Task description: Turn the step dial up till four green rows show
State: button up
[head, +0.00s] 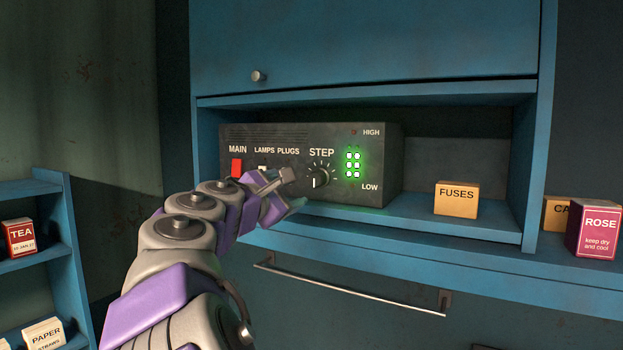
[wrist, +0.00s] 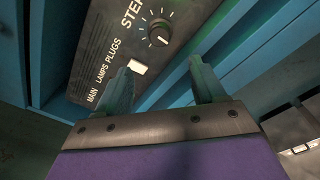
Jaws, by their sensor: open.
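The step dial (head: 319,178) is a dark knob with a white pointer line, on the front of a black control box (head: 240,136). Three rows of green lights (head: 353,164) glow between the HIGH and LOW labels; the small red light by HIGH looks dim. My gripper (head: 288,190) is just left of the dial in the head view. In the wrist view my gripper (wrist: 163,75) is open and empty, its fingers apart, with the dial (wrist: 159,33) beyond the tips and not between them. I see no contact with the dial.
A red MAIN switch (head: 237,168) and a pale switch (head: 263,169) are left of the dial, close by my gripper. A FUSES box (head: 456,199) stands right of the control box on the blue shelf (head: 405,217). A drawer handle (head: 350,285) sticks out below.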

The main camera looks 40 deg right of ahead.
aim_at(314, 181)
jog(key=p+x, duration=0.1)
jog(key=x, duration=1.2)
jog(key=shift+w+d, duration=0.1)
jog(key=shift+d, duration=0.15)
jog(key=shift+f, duration=0.1)
jog(key=c, duration=1)
